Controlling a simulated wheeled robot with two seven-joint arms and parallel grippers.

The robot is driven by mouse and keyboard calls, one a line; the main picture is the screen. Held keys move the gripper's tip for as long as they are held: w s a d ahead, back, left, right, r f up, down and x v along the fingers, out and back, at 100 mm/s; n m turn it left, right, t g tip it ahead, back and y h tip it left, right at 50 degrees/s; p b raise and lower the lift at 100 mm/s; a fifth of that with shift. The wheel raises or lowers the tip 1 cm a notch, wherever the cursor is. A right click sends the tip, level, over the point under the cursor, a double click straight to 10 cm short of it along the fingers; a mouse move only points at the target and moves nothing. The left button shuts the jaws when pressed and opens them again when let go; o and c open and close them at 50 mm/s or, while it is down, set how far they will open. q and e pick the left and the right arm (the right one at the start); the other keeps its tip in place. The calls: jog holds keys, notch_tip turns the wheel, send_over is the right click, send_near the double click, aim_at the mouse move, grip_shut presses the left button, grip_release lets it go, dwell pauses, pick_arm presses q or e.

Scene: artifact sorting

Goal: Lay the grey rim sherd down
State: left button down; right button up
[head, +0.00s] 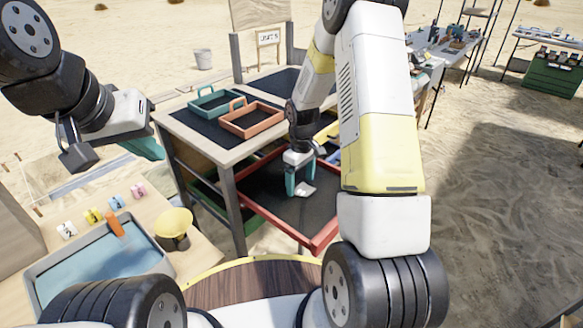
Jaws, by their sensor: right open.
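The grey rim sherd (306,189) is a small pale piece low between and beside the teal fingers of my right gripper (299,184). It appears to lie on the dark floor of the red-rimmed tray (318,244). My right gripper points down into this tray and is open; whether a finger still touches the sherd I cannot tell. My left gripper (146,148) is up at the left, away from the sherd. Only part of its teal fingers shows, so its opening is hidden.
A teal tray (214,115) and an orange tray (251,131) stand on the wooden table (174,123) behind. The table's post (233,210) stands left of the red-rimmed tray.

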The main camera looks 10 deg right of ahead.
aim_at(300, 188)
jog(key=s+r+m+t, duration=0.15)
jog(key=s+r, duration=0.35)
jog(key=r, duration=0.8)
jog(key=s+r+m+t, duration=0.15)
jog(key=s+r, duration=0.35)
jog(key=r, duration=0.8)
jog(key=s+a+r+m+t+y, duration=0.1)
jog(key=s+r+m, duration=0.1)
jog(key=s, duration=0.5)
jog(key=s+a+r+m+t+y, duration=0.1)
jog(key=s+r+m+t, duration=0.1)
jog(key=s+r, duration=0.2)
jog(key=s, duration=0.2)
jog(key=shift+s+a+r, duration=0.15)
jog(key=shift+s+a, duration=0.15)
jog(key=shift+s, duration=0.1)
